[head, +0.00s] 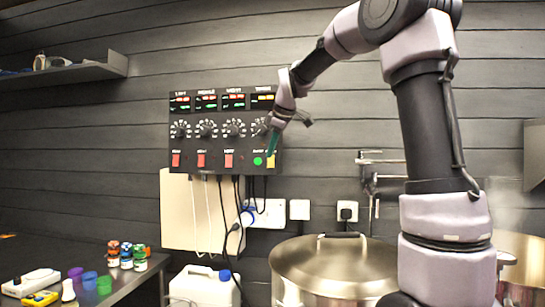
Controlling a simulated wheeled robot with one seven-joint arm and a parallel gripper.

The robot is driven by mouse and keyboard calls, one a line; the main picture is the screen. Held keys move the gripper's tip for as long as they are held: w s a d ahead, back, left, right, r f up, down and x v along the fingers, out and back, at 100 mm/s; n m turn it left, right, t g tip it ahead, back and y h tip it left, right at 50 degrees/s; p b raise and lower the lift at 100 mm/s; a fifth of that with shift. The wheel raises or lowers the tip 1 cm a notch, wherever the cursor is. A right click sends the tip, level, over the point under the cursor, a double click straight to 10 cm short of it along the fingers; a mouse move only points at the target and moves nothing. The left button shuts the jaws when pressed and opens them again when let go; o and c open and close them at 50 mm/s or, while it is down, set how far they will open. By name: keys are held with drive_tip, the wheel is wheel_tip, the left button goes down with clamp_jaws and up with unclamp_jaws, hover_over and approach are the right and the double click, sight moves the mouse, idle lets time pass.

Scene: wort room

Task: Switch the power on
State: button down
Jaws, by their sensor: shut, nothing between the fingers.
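A black control panel (188,145) hangs on the grey plank wall. It has small lit displays along the top, a row of round dials and several red switches (201,160) below. The labels are too small to read surely. My gripper partly hides the rightmost dial.
Cables hang below the panel to wall sockets (265,213). A large lidded metal pot (330,265) stands below right, with pipes and a tap (372,185) behind it. A white canister (200,287) stands left of the pot. A dark bench with coloured cups (89,281) is at left.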

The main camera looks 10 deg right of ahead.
drive_tip(key=v, duration=0.7)
drive_tip(key=shift+s+r, duration=0.25)
drive_tip(key=shift+s+d, duration=0.1)
